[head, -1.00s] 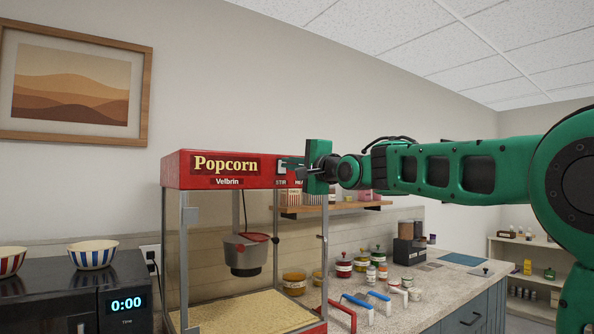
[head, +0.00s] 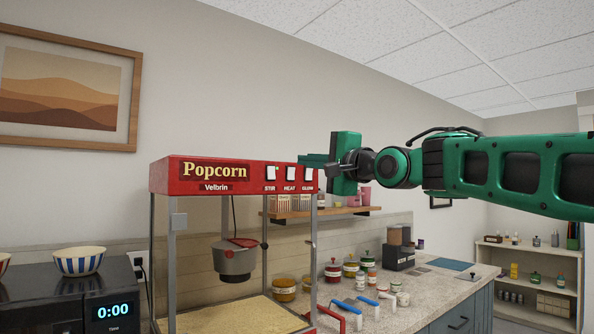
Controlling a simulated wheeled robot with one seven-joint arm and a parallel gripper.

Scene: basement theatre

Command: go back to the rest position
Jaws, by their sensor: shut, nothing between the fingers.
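My gripper (head: 318,161) is shut and empty, at the end of my green arm that reaches in from the right. It points left, close to the right end of the red top of the popcorn machine (head: 215,174). I cannot tell whether it touches the machine. The STIR, HEAT and GLOW switches (head: 290,173) show on the machine's front, left of and a little below my gripper. A grey kettle (head: 236,259) hangs inside the glass case.
A counter (head: 425,290) with several jars, scoops and a dark box runs off to the right. A wall shelf (head: 315,213) is behind the machine. A black microwave (head: 70,300) with a striped bowl (head: 79,261) on top stands at left. Open air lies above the machine.

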